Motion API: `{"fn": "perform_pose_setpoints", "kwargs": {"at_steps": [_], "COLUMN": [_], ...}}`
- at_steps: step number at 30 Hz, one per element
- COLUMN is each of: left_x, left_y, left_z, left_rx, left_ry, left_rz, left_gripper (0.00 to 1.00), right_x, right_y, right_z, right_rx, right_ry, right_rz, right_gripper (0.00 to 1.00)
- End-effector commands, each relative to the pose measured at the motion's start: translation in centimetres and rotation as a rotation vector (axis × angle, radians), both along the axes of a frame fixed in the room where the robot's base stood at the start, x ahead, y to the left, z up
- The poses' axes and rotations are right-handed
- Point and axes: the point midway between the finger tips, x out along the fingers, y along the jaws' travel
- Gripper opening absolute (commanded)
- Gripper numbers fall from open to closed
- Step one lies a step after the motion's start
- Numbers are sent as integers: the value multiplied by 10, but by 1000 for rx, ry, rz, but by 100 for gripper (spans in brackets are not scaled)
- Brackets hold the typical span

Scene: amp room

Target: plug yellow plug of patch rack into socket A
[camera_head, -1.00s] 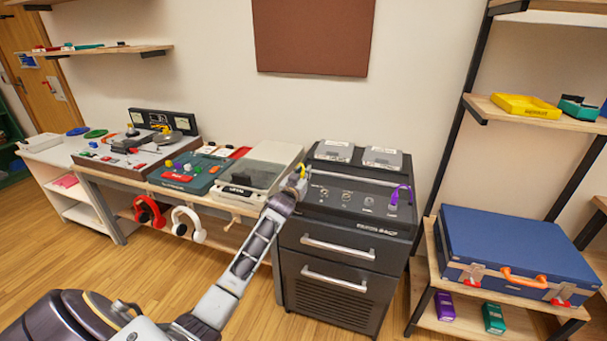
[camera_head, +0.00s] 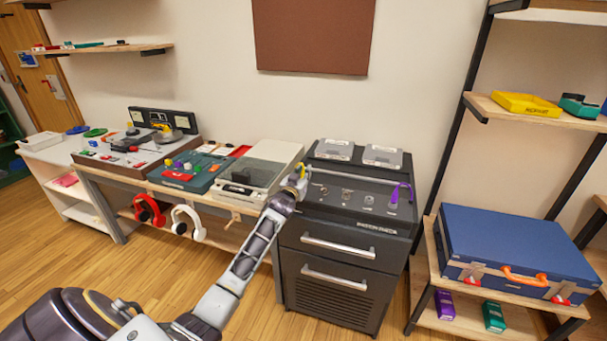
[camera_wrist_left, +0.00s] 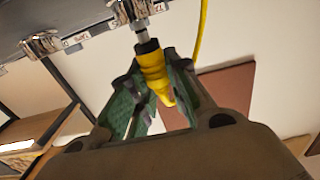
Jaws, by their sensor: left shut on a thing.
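The patch rack is the black cabinet (camera_head: 345,222), with a row of labelled sockets along its sloping top panel. My left gripper (camera_head: 300,176) is at the panel's left end. In the left wrist view my left gripper (camera_wrist_left: 152,100) is shut on the yellow plug (camera_wrist_left: 153,72), its green pads on both sides. The plug's metal tip (camera_wrist_left: 140,27) points at a chrome socket (camera_wrist_left: 133,10) and meets or nearly meets it; I cannot tell how deep it is. The label letters are too blurred to read. My right gripper is out of view.
A purple plug with cable (camera_head: 405,192) stands at the panel's right end. A yellow cable (camera_wrist_left: 203,30) runs beside the held plug. Another chrome socket (camera_wrist_left: 42,45) is to the left. A lidded turntable (camera_head: 257,170) stands left of the rack.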

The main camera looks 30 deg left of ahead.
Motion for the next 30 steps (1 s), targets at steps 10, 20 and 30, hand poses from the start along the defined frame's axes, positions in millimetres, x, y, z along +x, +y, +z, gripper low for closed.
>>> {"fn": "perform_pose_setpoints", "kwargs": {"at_steps": [10,20,30], "left_x": [0,0,0], "left_y": [0,0,0], "left_z": [-4,-8,-13], "left_rx": [0,0,0], "left_ry": [0,0,0], "left_rz": [0,0,0], "left_gripper": [0,0,0], "right_x": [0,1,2], "right_y": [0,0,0], "right_z": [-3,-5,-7], "right_rx": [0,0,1], "right_ry": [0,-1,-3], "right_rz": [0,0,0], "right_gripper": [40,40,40]}}
